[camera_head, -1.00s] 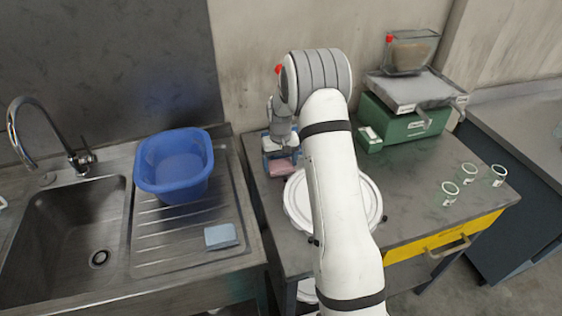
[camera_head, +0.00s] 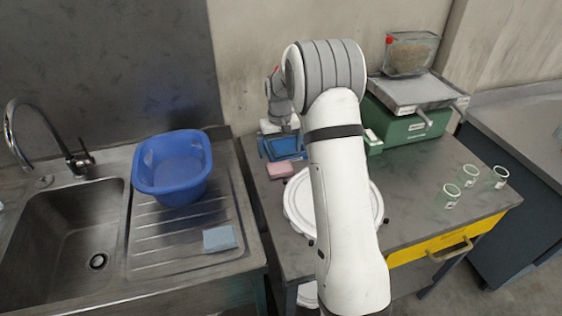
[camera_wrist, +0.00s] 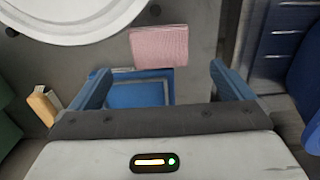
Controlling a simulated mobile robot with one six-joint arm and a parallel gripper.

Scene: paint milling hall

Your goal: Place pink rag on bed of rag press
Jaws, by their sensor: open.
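The pink rag (camera_head: 281,170), a flat folded pad, lies on the grey worktop left of the white round lid. It also shows in the wrist view (camera_wrist: 158,47), just beyond my fingertips. A blue tray-like thing with a raised rim (camera_head: 284,147) lies at the rag's wall side; it shows between my fingers in the wrist view (camera_wrist: 150,92). My gripper (camera_wrist: 160,70) has its blue fingers apart with no rag between them. In the head view my arm partly hides the gripper. I cannot tell for sure which thing is the rag press.
The white round lid (camera_head: 364,205) sits beside the rag. A green box with a grey plate (camera_head: 410,125) stands at the back right. Several glass jars (camera_head: 467,176) stand at the right. A blue basin (camera_head: 175,168) and a pale blue pad (camera_head: 219,238) are on the sink drainer.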

